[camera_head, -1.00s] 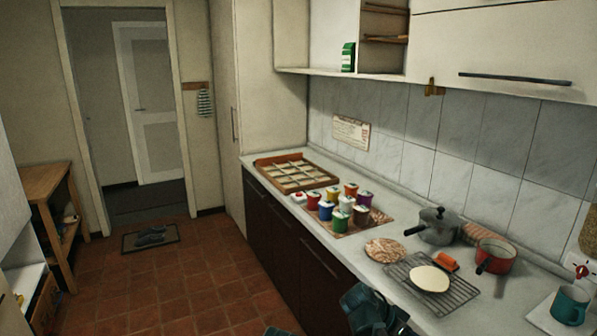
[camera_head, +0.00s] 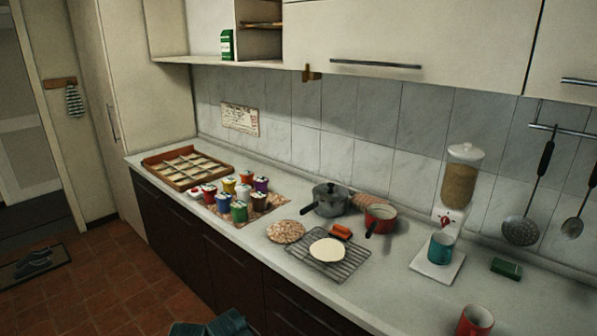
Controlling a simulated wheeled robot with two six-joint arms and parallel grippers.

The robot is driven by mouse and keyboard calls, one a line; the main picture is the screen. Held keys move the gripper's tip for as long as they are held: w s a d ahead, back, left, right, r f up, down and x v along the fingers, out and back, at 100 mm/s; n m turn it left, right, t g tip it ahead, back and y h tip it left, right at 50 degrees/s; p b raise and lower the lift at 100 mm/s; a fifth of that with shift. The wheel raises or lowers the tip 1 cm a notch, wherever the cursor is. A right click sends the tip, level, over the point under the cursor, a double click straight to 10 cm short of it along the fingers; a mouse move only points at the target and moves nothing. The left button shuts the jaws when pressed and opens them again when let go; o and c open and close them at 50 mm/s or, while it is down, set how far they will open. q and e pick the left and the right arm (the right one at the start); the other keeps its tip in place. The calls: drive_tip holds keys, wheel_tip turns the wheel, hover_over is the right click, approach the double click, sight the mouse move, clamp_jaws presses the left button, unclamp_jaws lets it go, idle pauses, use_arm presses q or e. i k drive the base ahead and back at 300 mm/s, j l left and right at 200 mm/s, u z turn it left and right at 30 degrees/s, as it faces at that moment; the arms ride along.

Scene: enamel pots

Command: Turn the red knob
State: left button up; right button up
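The red knob (camera_head: 445,219) is small and sits on the white front of a dispenser (camera_head: 460,180) against the tiled wall. The dispenser has a white lid and a clear body filled with tan grain. A teal mug (camera_head: 440,248) stands just below the knob on a white square board (camera_head: 425,265). The knob's exact turn angle is too small to tell. Dark teal parts, probably of my own arm, show at the bottom edge, far to the left of the knob. Neither gripper can be made out.
A red saucepan (camera_head: 380,218) and a grey pot (camera_head: 331,200) stand left of the dispenser. A wire rack (camera_head: 345,262) lies in front of them. A red mug (camera_head: 475,321) is near the front, and a green box (camera_head: 506,268) lies right. Utensils hang at the right.

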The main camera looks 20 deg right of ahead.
sight(445, 221)
drive_tip(key=z, duration=1.75)
